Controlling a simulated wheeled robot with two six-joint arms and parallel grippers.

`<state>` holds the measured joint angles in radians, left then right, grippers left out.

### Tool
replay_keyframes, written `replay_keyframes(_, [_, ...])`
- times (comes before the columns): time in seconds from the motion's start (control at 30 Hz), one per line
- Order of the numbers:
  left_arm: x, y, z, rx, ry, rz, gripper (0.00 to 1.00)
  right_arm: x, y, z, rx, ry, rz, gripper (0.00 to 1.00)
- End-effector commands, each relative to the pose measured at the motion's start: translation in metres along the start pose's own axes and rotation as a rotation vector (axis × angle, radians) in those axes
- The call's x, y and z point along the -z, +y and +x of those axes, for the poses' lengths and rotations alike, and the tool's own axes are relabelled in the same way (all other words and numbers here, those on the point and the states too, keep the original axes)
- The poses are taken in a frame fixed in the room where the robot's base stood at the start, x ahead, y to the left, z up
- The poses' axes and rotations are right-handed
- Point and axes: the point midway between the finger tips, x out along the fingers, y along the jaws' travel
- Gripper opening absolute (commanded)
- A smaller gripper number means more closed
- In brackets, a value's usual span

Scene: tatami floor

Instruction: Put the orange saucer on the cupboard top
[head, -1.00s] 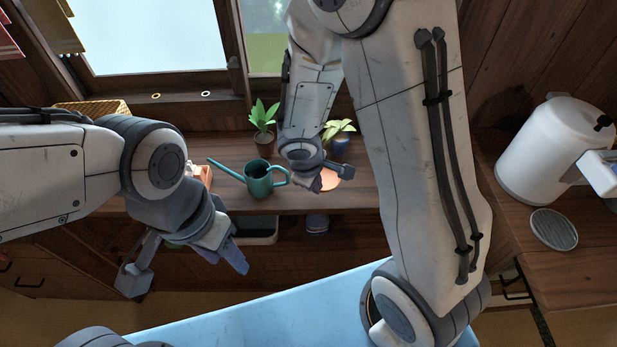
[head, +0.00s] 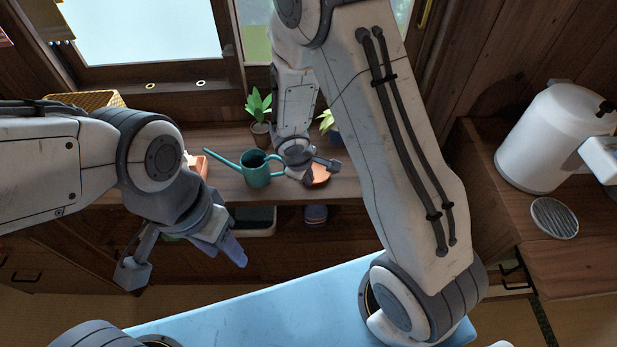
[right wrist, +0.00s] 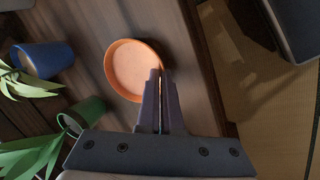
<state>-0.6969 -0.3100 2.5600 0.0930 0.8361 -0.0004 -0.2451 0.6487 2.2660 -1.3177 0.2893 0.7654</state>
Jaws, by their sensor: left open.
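The orange saucer (head: 321,173) is at the front part of the wooden cupboard top (head: 345,187), right of the teal watering can. It also shows in the right wrist view (right wrist: 130,68). My right gripper (head: 318,172) is at the saucer's edge, its two fingers close together on the rim in the right wrist view (right wrist: 160,75). I cannot tell whether the saucer touches the wood. My left gripper (head: 187,260) is open and empty, in front of the cupboard and away from the saucer.
A teal watering can (head: 257,174) stands just left of the saucer. Behind are a potted plant (head: 259,125) and a blue-potted plant (right wrist: 40,60). A white kettle (head: 552,140) and a ribbed grey disc (head: 554,217) are on the right counter. A tray (head: 255,220) sits below.

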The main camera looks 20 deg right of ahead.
Motion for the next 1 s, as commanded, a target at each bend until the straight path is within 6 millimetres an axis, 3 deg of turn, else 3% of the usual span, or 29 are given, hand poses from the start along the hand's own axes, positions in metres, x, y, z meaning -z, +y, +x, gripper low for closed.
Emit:
replay_keyframes(0.07, [0.000, 0.000, 0.005, 0.000, 0.000, 0.000, 0.50, 0.000, -0.001, 0.004, 0.000, 0.000, 0.001, 0.00])
replay_keyframes(0.1, [0.000, 0.000, 0.003, 0.000, 0.000, 0.000, 0.50, 0.000, -0.001, 0.002, 0.000, 0.000, 0.001, 0.18])
replay_keyframes(0.13, [0.000, 0.000, 0.003, 0.000, 0.000, 0.000, 0.50, 0.000, -0.001, 0.002, 0.000, 0.000, 0.000, 0.29])
replay_keyframes(0.17, [0.000, 0.000, 0.003, 0.000, 0.000, 0.000, 0.50, 0.000, -0.001, 0.002, 0.000, -0.001, 0.000, 0.32])
replay_keyframes(0.57, [0.000, 0.000, -0.006, 0.000, 0.000, 0.000, 0.50, -0.001, 0.000, -0.006, 0.003, -0.002, -0.002, 0.32])
replay_keyframes(1.0, [0.002, 0.003, -0.043, 0.000, 0.000, 0.000, 0.50, 0.000, 0.001, -0.098, -0.001, 0.002, -0.001, 0.32])
